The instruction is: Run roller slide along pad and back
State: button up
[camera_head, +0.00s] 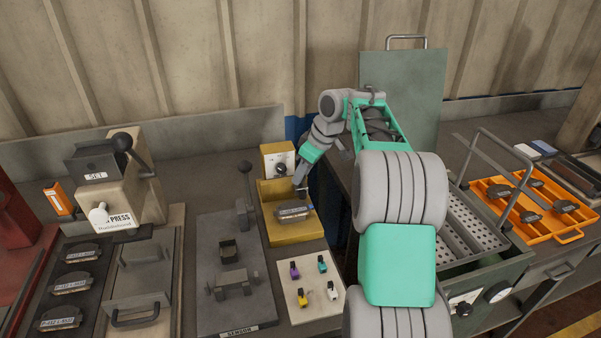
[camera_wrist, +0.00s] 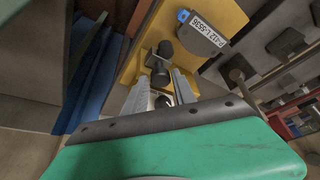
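The yellow fixture (camera_head: 283,233) stands on the bench, left of my arm. The pad (camera_head: 293,212), a dark brake shoe with a white label, lies in it. In the wrist view the label (camera_wrist: 208,33) and a bit of blue show on the yellow fixture (camera_wrist: 140,58). A dark roller-like part (camera_wrist: 163,49) and a black knob (camera_wrist: 160,75) are at the fixture's near edge. My gripper (camera_head: 300,187) reaches down at the fixture's right side. In the wrist view, its fingers (camera_wrist: 159,73) flank the knob; whether they grip it is unclear.
A sensor station (camera_head: 236,282) is left, a white board with coloured clips (camera_head: 311,288) in front. An orange tray (camera_head: 528,205) and green washing bin (camera_head: 484,238) are right.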

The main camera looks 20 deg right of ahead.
jog(key=shift+o, duration=1.4)
jog(key=p+v, duration=0.2)
jog(key=v, duration=0.5)
jog(key=shift+r, duration=0.35)
jog(key=shift+s, duration=0.15)
